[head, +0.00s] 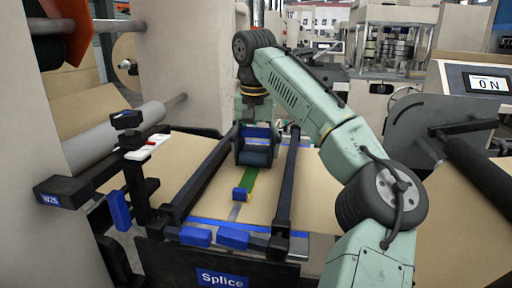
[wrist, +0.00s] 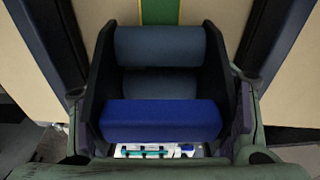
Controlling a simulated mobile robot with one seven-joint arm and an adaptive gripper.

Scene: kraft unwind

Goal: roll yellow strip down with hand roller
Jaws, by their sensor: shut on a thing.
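The hand roller (head: 257,155) has dark grey-blue cylinders between black side plates and a blue bar; it also fills the middle of the wrist view (wrist: 158,120). My gripper (head: 256,122) is shut on it, with a finger at each side in the wrist view (wrist: 160,105). The roller is over the brown web between two black rails.
Black rails (head: 205,175) (head: 287,185) flank the web. Blue blocks (head: 233,238) line the front edge, above the Splice label (head: 222,279). A large grey roller (head: 115,135) is at left.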

